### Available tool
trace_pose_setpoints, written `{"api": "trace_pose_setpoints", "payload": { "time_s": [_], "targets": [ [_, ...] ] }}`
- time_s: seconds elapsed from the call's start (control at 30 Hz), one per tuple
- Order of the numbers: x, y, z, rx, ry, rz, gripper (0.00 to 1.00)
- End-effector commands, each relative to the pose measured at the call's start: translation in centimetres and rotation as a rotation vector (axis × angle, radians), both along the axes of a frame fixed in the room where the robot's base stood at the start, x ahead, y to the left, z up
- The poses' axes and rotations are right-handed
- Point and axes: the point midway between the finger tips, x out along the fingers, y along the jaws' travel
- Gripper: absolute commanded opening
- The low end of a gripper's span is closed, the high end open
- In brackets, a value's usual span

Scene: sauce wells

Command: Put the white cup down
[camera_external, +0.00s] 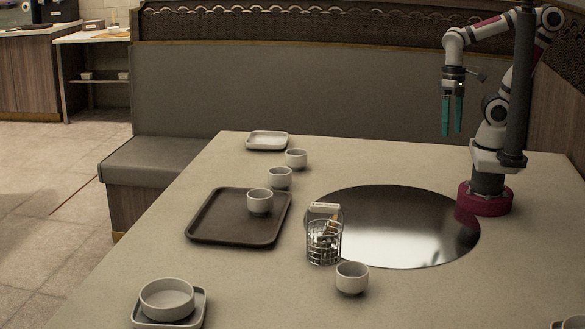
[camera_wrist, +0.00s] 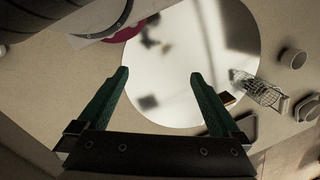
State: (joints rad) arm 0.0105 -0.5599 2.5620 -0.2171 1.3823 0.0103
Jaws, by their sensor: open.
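Several small white cups stand upright on the table. One cup (camera_external: 260,202) is on the dark brown tray (camera_external: 236,240), towards its right side. Two more, a cup (camera_external: 280,178) and a cup (camera_external: 296,159), stand in a row behind it. Another cup (camera_external: 352,278) is at the front, right of the wire basket; a cup also shows in the wrist view (camera_wrist: 293,58). I cannot tell which one the task means. My gripper (camera_external: 452,133) is open and empty, fingers pointing down, raised high at the back right, far from the cups. Its green fingers (camera_wrist: 158,75) are spread in the wrist view.
A wire basket (camera_external: 324,246) with small items stands at the left edge of the shiny round plate (camera_external: 405,225). A wide bowl (camera_external: 167,300) sits on a small tray at front left. A pale square dish (camera_external: 267,141) is at the back. The front right table area is mostly clear.

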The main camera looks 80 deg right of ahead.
Motion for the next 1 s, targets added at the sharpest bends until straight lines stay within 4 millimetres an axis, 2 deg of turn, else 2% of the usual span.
{"api": "trace_pose_setpoints", "payload": {
  "time_s": [0.1,0.17,0.27,0.3,0.37,0.4,0.43,0.47,0.5,0.57,0.6,0.7,0.77,0.8,0.87,0.93,1.0],
  "targets": [
    [0.1,-0.1,0.0,-0.009,0.002,0.015,1.00],
    [0.4,-0.6,-0.2,-0.055,0.021,0.103,1.00],
    [2.7,-2.3,-1.0,-0.268,0.086,0.505,1.00],
    [4.9,-2.7,-1.3,-0.392,0.112,0.751,1.00],
    [9.5,-1.6,-1.7,-0.601,0.140,1.162,1.00],
    [12.8,0.6,-2.0,-0.747,0.150,1.448,1.00],
    [15.1,3.2,-2.4,-0.865,0.152,1.668,1.00],
    [17.2,6.7,-2.9,-0.988,0.150,1.891,1.00],
    [18.9,12.3,-4.0,-1.163,0.137,2.185,1.00],
    [19.2,20.9,-5.9,-1.417,0.107,2.552,1.00],
    [18.1,25.9,-7.3,1.553,-0.078,-2.708,1.00],
    [13.8,34.8,-10.5,1.416,-0.009,-2.285,1.00],
    [11.4,37.8,-11.9,1.368,0.015,-2.124,1.00],
    [10.2,39.1,-12.5,1.346,0.026,-2.052,1.00],
    [9.3,40.3,-13.2,1.328,0.036,-1.989,1.00],
    [9.8,40.9,-13.8,1.321,0.038,-1.968,1.00],
    [11.5,41.4,-14.5,1.324,0.036,-1.970,1.00]
  ]
}}
